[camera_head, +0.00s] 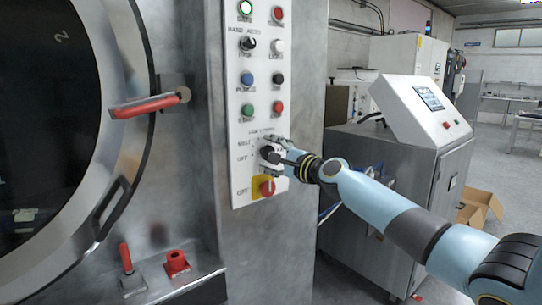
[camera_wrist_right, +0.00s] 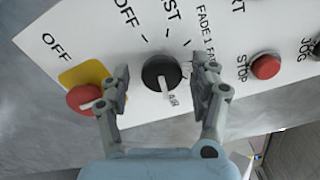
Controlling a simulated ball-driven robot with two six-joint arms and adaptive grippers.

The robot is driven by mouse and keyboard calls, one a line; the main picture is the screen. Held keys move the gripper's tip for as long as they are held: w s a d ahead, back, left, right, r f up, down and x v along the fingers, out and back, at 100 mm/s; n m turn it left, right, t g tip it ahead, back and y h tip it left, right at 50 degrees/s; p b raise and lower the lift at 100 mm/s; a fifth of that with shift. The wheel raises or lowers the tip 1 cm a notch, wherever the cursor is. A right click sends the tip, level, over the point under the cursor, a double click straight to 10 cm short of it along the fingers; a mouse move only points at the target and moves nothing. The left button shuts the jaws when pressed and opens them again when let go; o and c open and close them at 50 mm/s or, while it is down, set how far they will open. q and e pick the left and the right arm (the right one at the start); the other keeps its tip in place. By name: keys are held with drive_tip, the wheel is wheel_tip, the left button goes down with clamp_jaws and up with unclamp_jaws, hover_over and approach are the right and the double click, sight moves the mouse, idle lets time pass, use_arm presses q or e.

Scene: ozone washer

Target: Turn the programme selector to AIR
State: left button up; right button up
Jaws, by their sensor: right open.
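The programme selector is a round black knob (camera_wrist_right: 158,72) on the white panel (camera_wrist_right: 85,28), seen in the right wrist view. A white bar on it points down in that picture, beside the printed word AIR. OFF and other labels stand above it. My right gripper (camera_wrist_right: 163,82) is open, with one finger on each side of the knob and a visible gap to it. In the head view my right gripper (camera_head: 274,156) is at the lower part of the panel and largely covers the selector. My left gripper is not in view.
A red knob on a yellow plate (camera_head: 264,187) sits just below the selector; in the wrist view this red knob (camera_wrist_right: 84,99) is close to the left finger. Several buttons are higher on the panel. A red door handle (camera_head: 146,106) stands out at the left.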

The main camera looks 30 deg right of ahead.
drive_tip(key=s, duration=0.7)
drive_tip(key=shift+s+d, duration=0.2)
drive_tip(key=shift+d, duration=0.05)
idle(0.4)
